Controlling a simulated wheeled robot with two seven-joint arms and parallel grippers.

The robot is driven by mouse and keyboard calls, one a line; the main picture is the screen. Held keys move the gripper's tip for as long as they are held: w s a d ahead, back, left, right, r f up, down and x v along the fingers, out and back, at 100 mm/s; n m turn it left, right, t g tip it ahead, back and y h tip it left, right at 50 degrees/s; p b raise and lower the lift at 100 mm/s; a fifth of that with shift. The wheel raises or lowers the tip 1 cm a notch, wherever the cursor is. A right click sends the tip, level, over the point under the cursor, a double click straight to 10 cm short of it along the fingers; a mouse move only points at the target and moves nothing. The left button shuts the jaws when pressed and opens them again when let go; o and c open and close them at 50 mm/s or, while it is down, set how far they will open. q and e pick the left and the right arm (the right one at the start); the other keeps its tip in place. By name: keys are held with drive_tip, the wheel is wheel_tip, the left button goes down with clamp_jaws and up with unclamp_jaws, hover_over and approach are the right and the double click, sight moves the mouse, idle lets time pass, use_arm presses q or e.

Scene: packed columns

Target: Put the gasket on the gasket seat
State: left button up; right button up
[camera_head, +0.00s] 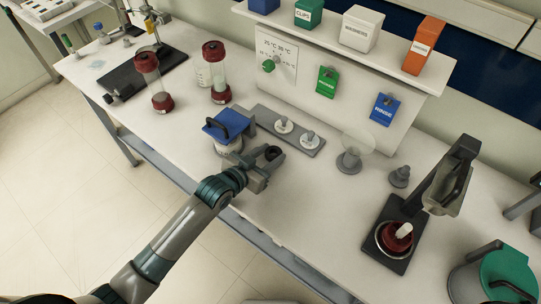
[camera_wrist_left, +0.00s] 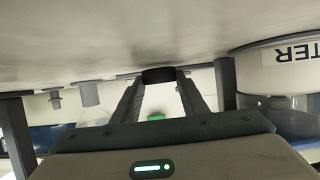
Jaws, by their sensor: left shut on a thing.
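My left gripper (camera_head: 268,162) is shut on a small black ring, the gasket (camera_head: 273,152), and holds it close to the bench top. In the left wrist view the gasket (camera_wrist_left: 158,75) shows as a dark band between the fingertips (camera_wrist_left: 160,80). I cannot tell for sure which fixture is the gasket seat. A grey strip (camera_head: 268,117) with two pale round discs lies just behind the gripper. A grey round base with a clear disc (camera_head: 349,161) and a small grey pedestal (camera_head: 399,177) stand to the right. My right gripper is not in view.
A blue-lidded white container (camera_head: 228,131) stands close beside the gripper; its lettering shows in the wrist view (camera_wrist_left: 290,62). Two red-capped glass columns (camera_head: 217,75) stand at back left. A press stand (camera_head: 410,215) with a dark red piece is at right. The front middle bench is clear.

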use_arm(q)
drive_tip(key=shift+r, duration=0.4)
wheel_tip(320, 180, up, 3)
drive_tip(key=shift+f+b, duration=0.2)
drive_tip(key=shift+b, duration=0.4)
drive_tip(key=s+d+r+b, duration=0.2)
drive_tip(key=s+d+r, duration=0.4)
drive_tip(key=d, duration=0.3)
drive_tip(key=shift+s+d+r+b, duration=0.2)
drive_tip(key=shift+s+r+b, duration=0.1)
drive_tip(key=shift+s+r, duration=0.15)
drive_tip(key=shift+w+r, duration=0.1)
wheel_tip(320, 180, up, 9)
drive_tip(key=n+t+y+b, duration=0.2)
drive_tip(key=n+y, duration=0.2)
hover_over(270, 156)
drive_tip(key=w+a, duration=0.2)
drive_tip(key=a, duration=0.4)
drive_tip(key=a+r+n+y, duration=0.3)
drive_tip(key=a+r, duration=0.6)
drive_tip(key=a, duration=0.4)
drive_tip(key=shift+w+a+r+t+y+b, duration=0.2)
drive_tip(key=shift+w+r+t+y+b, duration=0.1)
drive_tip(key=shift+w+t+y+b, duration=0.1)
